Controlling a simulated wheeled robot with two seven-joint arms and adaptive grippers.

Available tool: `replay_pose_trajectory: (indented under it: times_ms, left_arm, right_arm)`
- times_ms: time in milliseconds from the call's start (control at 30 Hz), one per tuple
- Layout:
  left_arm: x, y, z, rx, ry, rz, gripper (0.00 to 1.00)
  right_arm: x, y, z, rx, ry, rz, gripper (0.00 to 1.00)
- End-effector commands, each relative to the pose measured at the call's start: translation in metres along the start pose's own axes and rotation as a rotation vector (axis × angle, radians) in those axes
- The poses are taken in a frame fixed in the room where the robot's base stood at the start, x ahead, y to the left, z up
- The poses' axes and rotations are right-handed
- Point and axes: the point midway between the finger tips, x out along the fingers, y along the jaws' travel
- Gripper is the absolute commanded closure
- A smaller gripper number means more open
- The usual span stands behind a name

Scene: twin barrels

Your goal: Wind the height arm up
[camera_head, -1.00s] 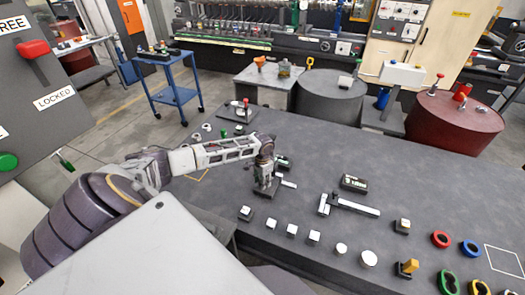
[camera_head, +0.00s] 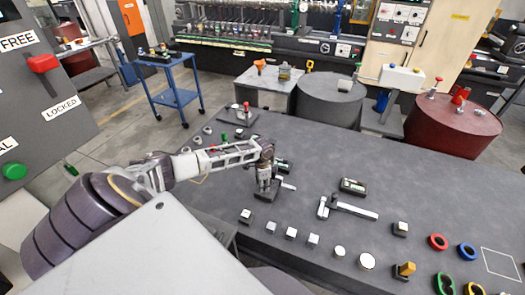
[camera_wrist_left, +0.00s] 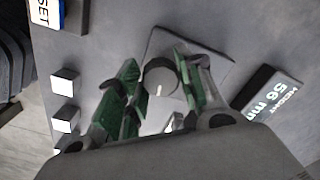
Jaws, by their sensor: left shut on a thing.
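My left gripper (camera_head: 264,188) comes in from the left and points down at a control on the dark bench. In the left wrist view its green-padded fingers (camera_wrist_left: 158,85) are closed on both sides of a round grey knob (camera_wrist_left: 160,76) with a white mark. The knob sits over a square dark plate. In the head view a short pale bar (camera_head: 287,184) sticks out to the right of the gripper; the fingers and wrist hide the rest of the control. A display (camera_wrist_left: 268,98) beside the plate reads HEIGHT 56 mm. My right gripper is not in view.
A larger white bar with an upright end (camera_head: 350,208) lies to the right, with a display (camera_head: 352,187) behind it. White buttons (camera_head: 291,232) line the front edge. Coloured rings (camera_head: 438,242) are at the right. A grey barrel (camera_head: 331,100) and a red barrel (camera_head: 452,125) stand behind.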

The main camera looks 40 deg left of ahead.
Motion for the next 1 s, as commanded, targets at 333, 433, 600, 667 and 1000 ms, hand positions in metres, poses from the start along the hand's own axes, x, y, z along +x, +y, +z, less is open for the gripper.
replay_pose_trajectory:
  times_ms: [333, 433, 600, 667, 1000]
  left_arm:
    - [-0.0007, -0.0007, -0.0006, -0.001, 0.002, -0.002, 0.44]
    - [-0.001, -0.0014, -0.0007, -0.002, 0.003, -0.003, 0.42]
    - [-0.0018, -0.0028, -0.0007, -0.003, 0.003, -0.005, 0.42]
    - [-0.0021, -0.0032, -0.0007, -0.003, 0.004, -0.006, 0.42]
    - [-0.0053, -0.0049, -0.0009, -0.005, 0.005, -0.009, 0.42]
  right_arm:
    - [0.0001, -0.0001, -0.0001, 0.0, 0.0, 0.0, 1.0]
    - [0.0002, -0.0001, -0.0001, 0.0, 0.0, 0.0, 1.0]
    - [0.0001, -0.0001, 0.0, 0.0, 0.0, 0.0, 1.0]
    - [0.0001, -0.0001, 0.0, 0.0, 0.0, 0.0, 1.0]
    - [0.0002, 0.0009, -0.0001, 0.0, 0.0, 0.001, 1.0]
